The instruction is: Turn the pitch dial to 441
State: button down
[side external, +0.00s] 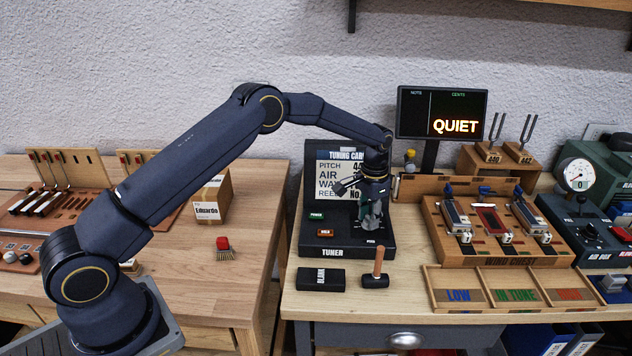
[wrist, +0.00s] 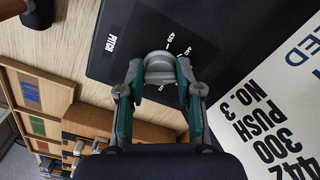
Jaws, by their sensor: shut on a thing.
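The tuner (side external: 345,240) is a dark box with an upright panel on the right bench. My gripper (side external: 372,218) points down at its right side, over the PITCH label. In the wrist view the pitch dial (wrist: 160,66) is a round grey knob with a raised grip bar. My gripper (wrist: 158,78) is shut on the knob, one green-padded finger on each side. The dial's exact setting cannot be told.
The tuner's panel (side external: 340,181) carries a white card; the wrist view shows 442 on it. A black screen (side external: 442,112) reads QUIET. The wind chest (side external: 490,228) stands to the right.

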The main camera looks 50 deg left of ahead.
jog(key=shift+m, duration=0.9)
jog(key=c, duration=0.8)
grip_release()
jog(key=shift+o, duration=0.2)
notch_tip(320, 180, up, 12)
